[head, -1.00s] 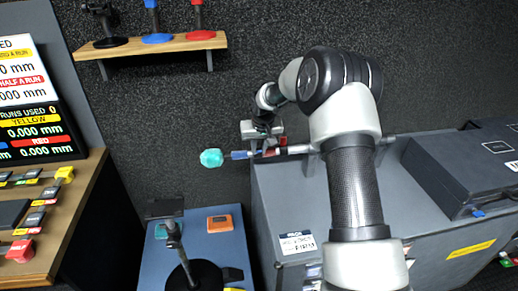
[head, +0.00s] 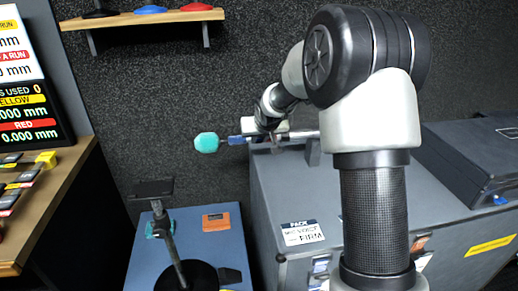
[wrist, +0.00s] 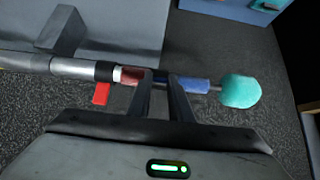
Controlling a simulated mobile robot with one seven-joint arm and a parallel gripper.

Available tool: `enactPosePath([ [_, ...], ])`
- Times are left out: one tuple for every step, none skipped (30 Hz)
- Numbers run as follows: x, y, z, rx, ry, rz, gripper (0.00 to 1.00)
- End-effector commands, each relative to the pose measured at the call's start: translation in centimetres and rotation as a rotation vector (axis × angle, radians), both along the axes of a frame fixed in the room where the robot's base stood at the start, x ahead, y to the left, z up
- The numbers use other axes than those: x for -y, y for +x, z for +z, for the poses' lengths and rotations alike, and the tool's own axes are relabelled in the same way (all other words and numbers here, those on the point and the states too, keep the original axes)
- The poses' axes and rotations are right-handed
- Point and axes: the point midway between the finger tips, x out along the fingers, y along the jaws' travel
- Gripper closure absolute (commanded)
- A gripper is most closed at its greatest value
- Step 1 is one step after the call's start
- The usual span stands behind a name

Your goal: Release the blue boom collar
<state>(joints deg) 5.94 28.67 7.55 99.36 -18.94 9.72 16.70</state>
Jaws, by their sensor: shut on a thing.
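The blue boom collar (wrist: 196,85) is on a horizontal boom pole that ends in a teal ball (wrist: 240,91). In the wrist view, my gripper's (wrist: 161,78) two fingers reach to the collar's left part and are shut on it. The exact contact is hidden by the fingers. A red collar (wrist: 131,75) sits just left of the fingers, with a red lever (wrist: 101,93) hanging below the pole. In the head view, the blue collar (head: 236,140) shows beside the teal ball (head: 207,142), and my gripper (head: 262,137) is partly hidden by my wrist.
The pole rests by a bracket (wrist: 61,31) on the grey case (head: 350,190). A low blue-topped surface (head: 235,235) below carries a stand (head: 172,235) and an orange item (head: 216,222). The scoreboard (head: 22,85) and wooden desk (head: 60,185) are at left.

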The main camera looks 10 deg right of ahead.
Motion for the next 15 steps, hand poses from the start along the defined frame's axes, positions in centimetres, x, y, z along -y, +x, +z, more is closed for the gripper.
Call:
enactPosePath([
  [-0.03,-0.01,-0.37,0.015,0.001,0.000,1.00],
  [-0.03,-0.04,-0.30,0.020,0.001,0.000,1.00],
  [-0.04,-0.06,-0.21,0.026,0.001,0.000,1.00],
  [-0.03,-0.08,-0.16,0.028,0.001,0.000,1.00],
  [-0.03,-0.09,-0.11,0.029,0.001,0.000,1.00],
  [-0.03,-0.10,-0.05,0.030,0.001,0.000,1.00],
  [-0.02,-0.10,-0.01,0.030,0.001,0.000,1.00],
  [-0.02,-0.10,0.02,0.030,0.001,0.000,1.00],
  [-0.02,-0.11,0.03,0.030,0.001,0.000,1.00],
  [-0.02,-0.10,0.02,0.029,0.001,0.000,1.00],
  [-0.02,-0.10,0.02,0.029,0.001,0.000,1.00],
  [-0.02,-0.11,0.01,0.029,0.001,0.000,1.00],
  [-0.02,-0.10,0.00,0.029,0.001,0.000,1.00],
  [-0.01,-0.10,0.00,0.029,0.001,0.000,0.80],
  [-0.01,-0.11,0.00,0.029,0.001,0.000,0.73],
])
